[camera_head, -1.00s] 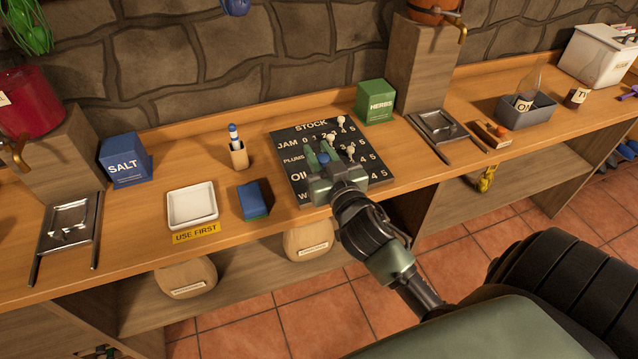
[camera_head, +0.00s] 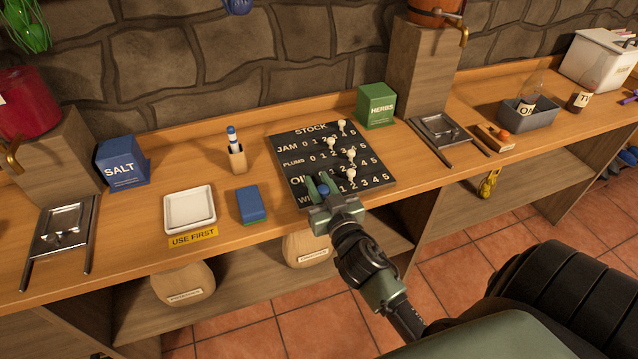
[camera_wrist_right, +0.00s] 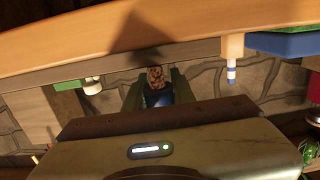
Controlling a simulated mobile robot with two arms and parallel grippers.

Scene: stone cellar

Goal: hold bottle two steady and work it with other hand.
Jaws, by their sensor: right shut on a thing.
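My right gripper (camera_head: 319,188) is over the front edge of the black stock board. It is shut on a small blue thing (camera_head: 323,190). In the right wrist view the green fingers (camera_wrist_right: 157,88) hold this blue thing (camera_wrist_right: 159,97), which has a speckled brown end. A dark bottle (camera_head: 580,97) with a pale label, partly readable as starting with T, stands at the far right of the bench. A clear bottle (camera_head: 529,92) with a label starting with O stands in a grey bin (camera_head: 541,117). I cannot tell which is bottle two. My left gripper is not in view.
The stock board (camera_head: 290,150) carries several white pegs. A green herbs box (camera_head: 376,105), blue salt box (camera_head: 122,162), marker holder (camera_head: 238,158), blue sponge (camera_head: 251,205) and white dish (camera_head: 189,209) stand on the bench. A metal tray (camera_head: 440,130) lies right of the board.

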